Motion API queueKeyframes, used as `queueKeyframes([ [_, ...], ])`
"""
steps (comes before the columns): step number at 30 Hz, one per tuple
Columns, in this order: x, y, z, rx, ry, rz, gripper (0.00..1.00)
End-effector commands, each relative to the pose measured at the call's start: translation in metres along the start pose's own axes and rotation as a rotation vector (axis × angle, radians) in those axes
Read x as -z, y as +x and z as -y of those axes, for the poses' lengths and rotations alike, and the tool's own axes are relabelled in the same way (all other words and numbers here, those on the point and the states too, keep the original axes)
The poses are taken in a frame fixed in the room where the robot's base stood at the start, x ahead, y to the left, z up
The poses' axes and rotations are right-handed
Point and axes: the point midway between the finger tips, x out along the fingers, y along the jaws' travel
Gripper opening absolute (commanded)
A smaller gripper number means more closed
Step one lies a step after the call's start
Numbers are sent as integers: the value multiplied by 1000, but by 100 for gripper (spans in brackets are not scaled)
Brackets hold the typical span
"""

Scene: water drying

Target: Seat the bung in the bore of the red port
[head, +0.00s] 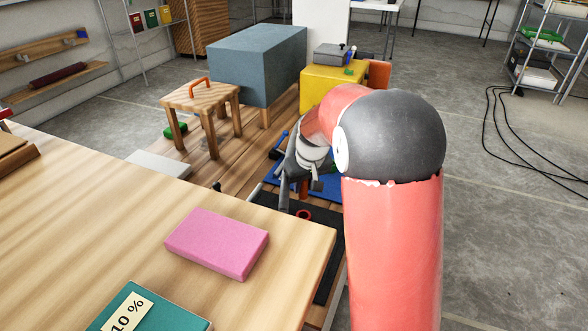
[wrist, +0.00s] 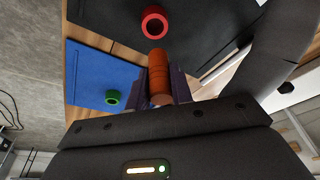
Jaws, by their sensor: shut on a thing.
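My gripper (wrist: 161,84) is shut on the orange-brown bung (wrist: 158,62), a rounded cylinder that sticks out beyond the fingertips. The red port (wrist: 155,23) is a thick ring with a dark bore on a black mat, just past the bung's free end in the wrist view. In the head view the red port (head: 304,215) lies low on the black mat, below my gripper (head: 300,183). My arm hides part of that area.
A green ring (wrist: 112,97) lies on a blue mat (wrist: 88,77) beside the black mat (wrist: 205,22). In the head view a wooden table (head: 100,215) with a pink block (head: 217,243) fills the near left. A stool (head: 203,105) stands behind.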

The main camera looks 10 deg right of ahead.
Motion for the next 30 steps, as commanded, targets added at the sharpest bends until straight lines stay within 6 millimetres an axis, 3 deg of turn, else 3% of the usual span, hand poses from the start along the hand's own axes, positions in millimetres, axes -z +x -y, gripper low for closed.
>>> queueKeyframes([
  [17, -6, -1, 0, 0, 2, 0, 0],
  [30, -16, 39, 0, 0, 2, 0, 0],
])
